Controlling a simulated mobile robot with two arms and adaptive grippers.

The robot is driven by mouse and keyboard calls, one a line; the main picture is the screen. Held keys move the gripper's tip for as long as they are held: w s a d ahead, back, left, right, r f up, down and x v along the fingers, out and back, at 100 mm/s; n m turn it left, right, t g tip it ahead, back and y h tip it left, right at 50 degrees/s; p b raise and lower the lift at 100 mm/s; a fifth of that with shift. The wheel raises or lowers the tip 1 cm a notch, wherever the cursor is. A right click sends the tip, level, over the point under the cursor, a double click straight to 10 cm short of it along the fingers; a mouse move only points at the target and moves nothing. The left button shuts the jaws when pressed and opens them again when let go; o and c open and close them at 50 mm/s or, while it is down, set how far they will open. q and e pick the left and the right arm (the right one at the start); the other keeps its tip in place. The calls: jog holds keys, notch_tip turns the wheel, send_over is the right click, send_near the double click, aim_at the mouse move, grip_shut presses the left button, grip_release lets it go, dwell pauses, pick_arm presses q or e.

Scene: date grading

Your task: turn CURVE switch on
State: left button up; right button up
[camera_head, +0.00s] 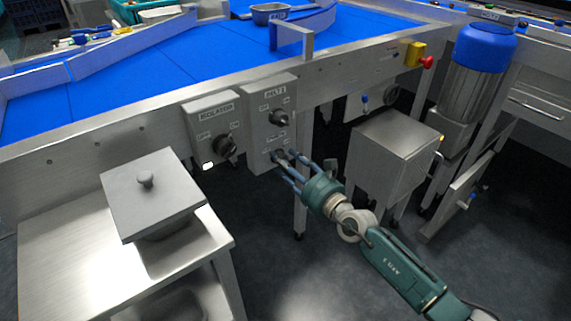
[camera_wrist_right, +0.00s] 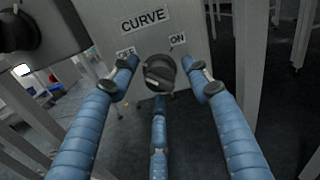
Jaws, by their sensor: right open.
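The CURVE switch is a dark round knob (camera_wrist_right: 159,72) on a grey panel (camera_wrist_right: 190,20), below the CURVE label, with OFF on the left and ON on the right. Its exact pointer direction is hard to tell. My right gripper (camera_head: 284,163) is open at the lower part of the switch box (camera_head: 257,118), where its fingers largely hide the knob. In the right wrist view its blue fingers sit left, right and below the knob, around it with gaps at the sides. Contact with the lower finger is unclear. My left gripper is not in view.
The BELT 1 knob (camera_head: 278,117) is just above on the same box, and the ISOLATOR knob (camera_head: 226,146) is on the box to the left. A steel cabinet (camera_head: 395,150) stands right of my gripper. A steel table (camera_head: 60,260) with a lidded container (camera_head: 150,195) stands at left.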

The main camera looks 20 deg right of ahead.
jog(key=c, duration=1.1)
